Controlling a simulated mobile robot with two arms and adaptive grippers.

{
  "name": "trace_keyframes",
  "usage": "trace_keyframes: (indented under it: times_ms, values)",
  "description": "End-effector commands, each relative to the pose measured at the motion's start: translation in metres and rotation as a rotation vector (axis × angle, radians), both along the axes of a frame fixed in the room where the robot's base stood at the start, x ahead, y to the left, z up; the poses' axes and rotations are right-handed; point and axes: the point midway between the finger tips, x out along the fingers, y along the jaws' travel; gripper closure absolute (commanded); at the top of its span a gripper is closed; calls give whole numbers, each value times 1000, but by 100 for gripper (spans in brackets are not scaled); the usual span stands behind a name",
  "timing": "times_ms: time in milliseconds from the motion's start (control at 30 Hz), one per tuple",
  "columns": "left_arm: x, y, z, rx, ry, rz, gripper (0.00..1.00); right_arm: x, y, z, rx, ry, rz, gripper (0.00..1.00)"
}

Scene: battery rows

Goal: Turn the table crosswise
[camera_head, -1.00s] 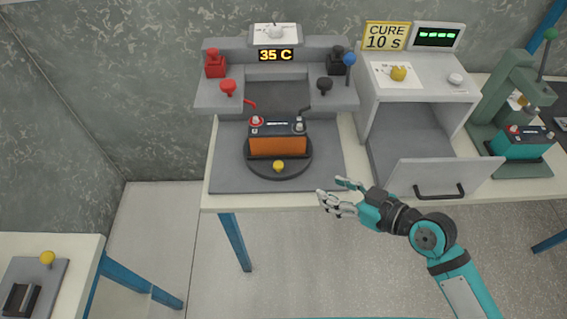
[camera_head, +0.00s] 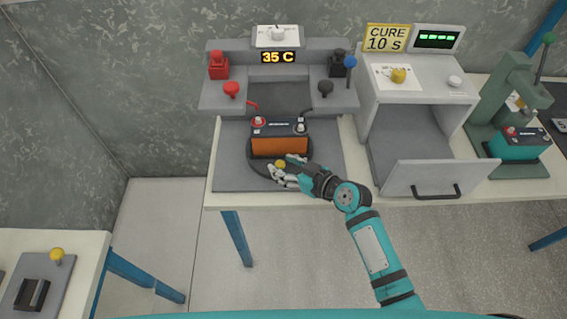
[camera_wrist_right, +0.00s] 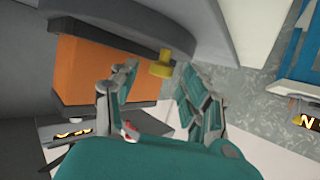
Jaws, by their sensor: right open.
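The dark round turntable (camera_head: 256,164) sits on a grey base plate under the 35 C station. An orange battery with a black top (camera_head: 280,143) stands on it, its long side facing me. A yellow knob (camera_head: 280,164) sits at the turntable's front edge. My right gripper (camera_head: 287,171) is open at the knob. In the right wrist view the yellow knob (camera_wrist_right: 161,66) lies just beyond the gap between the open fingers of the gripper (camera_wrist_right: 158,82). I cannot tell whether they touch it. My left gripper is not in view.
Red and black clamps (camera_head: 218,66) stand on the station behind the battery. To the right is a cure oven with its door (camera_head: 441,178) open toward me. A green press (camera_head: 507,100) holds a teal battery. A second table (camera_head: 75,243) is at lower left.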

Motion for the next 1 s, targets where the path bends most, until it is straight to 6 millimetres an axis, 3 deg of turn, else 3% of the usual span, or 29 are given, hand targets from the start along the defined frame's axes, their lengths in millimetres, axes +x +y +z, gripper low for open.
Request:
trace_keyframes:
  times_ms: [400, 733, 1000]
  values:
    - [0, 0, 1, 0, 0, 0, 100, 5, 6, -3, 0, 0, 0, 55]
    - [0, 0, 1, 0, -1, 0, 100, 5, 6, -3, 0, 0, 0, 98]
    - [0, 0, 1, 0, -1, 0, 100, 5, 5, -3, 0, 0, 0, 100]
